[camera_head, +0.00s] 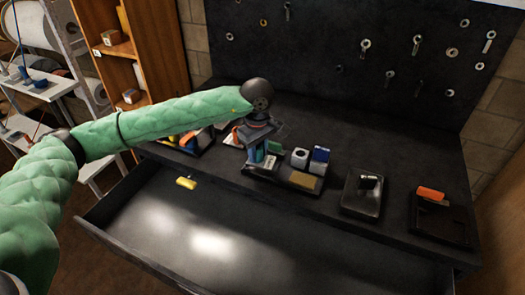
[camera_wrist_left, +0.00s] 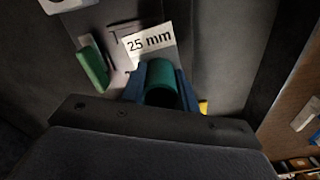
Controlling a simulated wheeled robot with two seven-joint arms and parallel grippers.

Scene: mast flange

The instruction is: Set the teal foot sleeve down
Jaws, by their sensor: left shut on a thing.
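The teal foot sleeve (camera_wrist_left: 160,78) is a short, round teal piece between the blue fingers of my left gripper (camera_wrist_left: 161,92) in the left wrist view. The left gripper is shut on it. In the head view my left gripper (camera_head: 259,152) points down over a black tray on the dark bench; the sleeve is hard to make out there. In the wrist view a white label reading "25 mm" (camera_wrist_left: 150,40) lies just beyond the sleeve. Whether the sleeve touches the surface below, I cannot tell. My right gripper is not in view.
A green piece (camera_wrist_left: 93,66) lies left of the label. The black tray (camera_head: 283,185) also holds a white block (camera_head: 299,158) and a blue block (camera_head: 319,158). An orange piece (camera_head: 430,193) lies on another tray to the right. An open drawer (camera_head: 260,235) juts out in front, mostly empty.

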